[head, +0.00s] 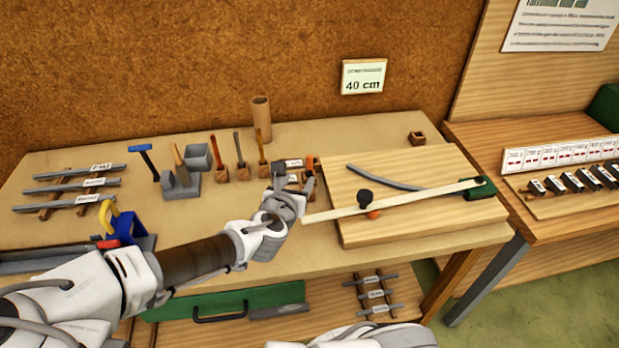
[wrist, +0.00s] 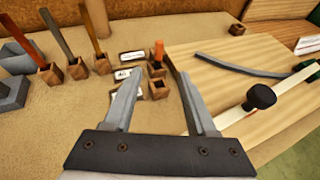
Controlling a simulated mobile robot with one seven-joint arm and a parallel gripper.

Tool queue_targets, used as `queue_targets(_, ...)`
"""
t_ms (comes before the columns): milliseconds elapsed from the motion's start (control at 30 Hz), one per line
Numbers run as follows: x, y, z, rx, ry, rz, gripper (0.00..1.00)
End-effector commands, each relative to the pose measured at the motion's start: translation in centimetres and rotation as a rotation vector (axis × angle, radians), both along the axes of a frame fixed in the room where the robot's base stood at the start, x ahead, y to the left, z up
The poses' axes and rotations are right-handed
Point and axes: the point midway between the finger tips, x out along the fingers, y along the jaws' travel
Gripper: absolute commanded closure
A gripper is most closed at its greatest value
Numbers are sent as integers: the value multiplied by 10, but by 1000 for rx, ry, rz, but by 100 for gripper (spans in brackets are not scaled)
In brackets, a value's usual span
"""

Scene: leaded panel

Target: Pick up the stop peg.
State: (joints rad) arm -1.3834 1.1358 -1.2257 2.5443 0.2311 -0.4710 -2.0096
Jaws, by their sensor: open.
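An orange peg, which looks like the stop peg (wrist: 158,50), stands upright in a small wooden block (wrist: 156,69) in the wrist view. In the head view the orange peg (head: 310,162) shows at the left edge of the wooden board. My gripper (wrist: 160,74) is open and empty, its fingers pointing toward the peg. The peg appears beyond the fingertips, framed by the gap between them. In the head view my gripper (head: 297,181) is just in front of the peg and partly hides the blocks there.
An empty-holed wooden block (wrist: 159,90) stands nearer than the peg. On the right, the board (head: 420,165) carries a pale bar (head: 420,198) with a black knob (head: 365,196).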

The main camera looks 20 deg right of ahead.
Motion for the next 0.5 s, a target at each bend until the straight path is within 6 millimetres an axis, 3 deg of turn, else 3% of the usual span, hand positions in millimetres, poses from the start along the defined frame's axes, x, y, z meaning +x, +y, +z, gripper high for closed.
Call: queue_targets(500,58,-40,-27,0,0,-3,43)
